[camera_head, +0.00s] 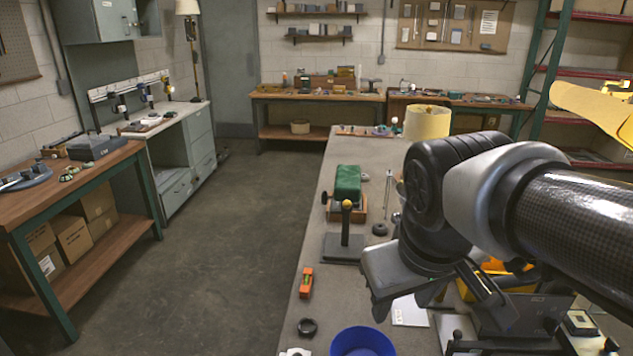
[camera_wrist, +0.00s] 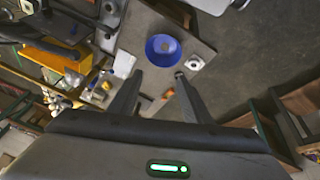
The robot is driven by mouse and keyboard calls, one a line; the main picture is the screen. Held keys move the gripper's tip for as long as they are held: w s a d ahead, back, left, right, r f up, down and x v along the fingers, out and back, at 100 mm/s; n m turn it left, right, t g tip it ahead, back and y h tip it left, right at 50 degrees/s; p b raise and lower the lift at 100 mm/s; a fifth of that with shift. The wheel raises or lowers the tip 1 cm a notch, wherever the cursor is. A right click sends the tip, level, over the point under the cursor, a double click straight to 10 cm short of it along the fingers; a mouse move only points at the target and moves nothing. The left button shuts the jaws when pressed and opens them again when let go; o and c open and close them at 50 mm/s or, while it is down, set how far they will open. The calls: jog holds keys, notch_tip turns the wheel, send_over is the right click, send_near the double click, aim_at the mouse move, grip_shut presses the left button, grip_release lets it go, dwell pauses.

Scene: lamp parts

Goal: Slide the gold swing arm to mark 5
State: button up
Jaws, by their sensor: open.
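My gripper (camera_wrist: 156,88) is open in the wrist view, its two dark fingers apart with nothing between them. In the head view my gripper (camera_head: 428,292) hangs over the right workbench, partly hidden by my wrist. I cannot clearly make out a gold swing arm or a numbered mark in either view. A dark upright post with a gold knob (camera_head: 347,204) stands on a dark flat base on the bench, left of my gripper. I cannot tell whether it belongs to the swing arm. My arm covers much of the bench's right side.
A blue bowl (camera_head: 362,342) sits at the bench's near edge; it also shows in the wrist view (camera_wrist: 162,50). An orange level (camera_head: 306,282), a black ring (camera_head: 307,327) and a green-topped block (camera_head: 348,184) lie nearby. A cream lampshade (camera_head: 427,122) stands farther back. The floor left is open.

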jog(key=w+d+f+n+g+h, duration=0.2)
jog(key=w+n+h, duration=0.1)
jog(key=w+n, duration=0.15)
jog(key=w+d+f+n+g+h, duration=0.2)
jog(key=w+f+n, duration=0.1)
jog(key=w, duration=0.3)
jog(key=n+t+h, duration=0.7)
jog(key=n+h, duration=0.4)
jog(key=n, duration=0.4)
send_near(392, 219)
jog(key=p+x, duration=0.1)
jog(key=x, duration=0.8)
jog(key=shift+w+d+p, duration=0.1)
jog(key=shift+d+p, duration=0.15)
jog(key=shift+p, duration=0.1)
grip_shut()
jog(key=shift+a, duration=0.15)
